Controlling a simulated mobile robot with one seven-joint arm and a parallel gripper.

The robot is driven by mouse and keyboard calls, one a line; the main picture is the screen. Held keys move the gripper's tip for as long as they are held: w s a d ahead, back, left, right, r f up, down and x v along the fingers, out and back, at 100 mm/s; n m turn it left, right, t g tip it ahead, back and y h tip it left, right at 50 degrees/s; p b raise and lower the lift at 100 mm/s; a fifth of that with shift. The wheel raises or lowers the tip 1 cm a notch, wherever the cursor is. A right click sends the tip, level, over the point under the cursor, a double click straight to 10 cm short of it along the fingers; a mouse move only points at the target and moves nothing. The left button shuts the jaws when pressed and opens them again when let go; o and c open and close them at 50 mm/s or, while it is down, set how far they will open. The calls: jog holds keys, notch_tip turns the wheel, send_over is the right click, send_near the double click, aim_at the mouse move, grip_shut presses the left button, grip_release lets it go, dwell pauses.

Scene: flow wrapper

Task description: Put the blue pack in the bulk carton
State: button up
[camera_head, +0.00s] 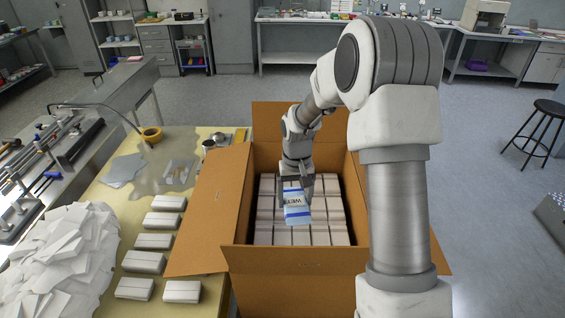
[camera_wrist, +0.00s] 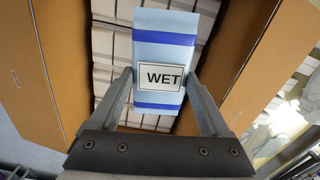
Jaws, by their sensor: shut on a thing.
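The blue pack (camera_head: 297,208) is light blue with darker blue bands and a white label reading "WET", seen clearly in the wrist view (camera_wrist: 161,52). My gripper (camera_head: 296,190) is shut on it, with one finger on each side of the pack, as the wrist view shows (camera_wrist: 160,85). The bulk carton (camera_head: 211,211) is a brown open box with its flaps spread outward. The pack is over the carton's opening, above rows of white packs (camera_head: 330,232) inside. I cannot tell whether the pack touches them.
Several white packs (camera_head: 154,241) lie in a column on the yellowish table (camera_head: 117,197) left of the carton. A heap of white wrappers (camera_head: 62,262) is at the lower left. The carton's left flap overhangs the table. A black stool (camera_head: 543,125) stands far right.

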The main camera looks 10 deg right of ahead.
jog(key=w+r+m+b, duration=0.2)
jog(key=w, duration=1.2)
jog(key=shift+s+f+b, duration=0.1)
jog(key=shift+f+b, duration=5.95)
jog(key=shift+f, duration=4.55)
jog(key=shift+f, duration=0.15)
jog(key=shift+f+b, duration=1)
jog(key=shift+f, duration=0.15)
jog(key=shift+f, duration=0.15)
jog(key=o, duration=1.1)
jog(key=shift+o, duration=0.2)
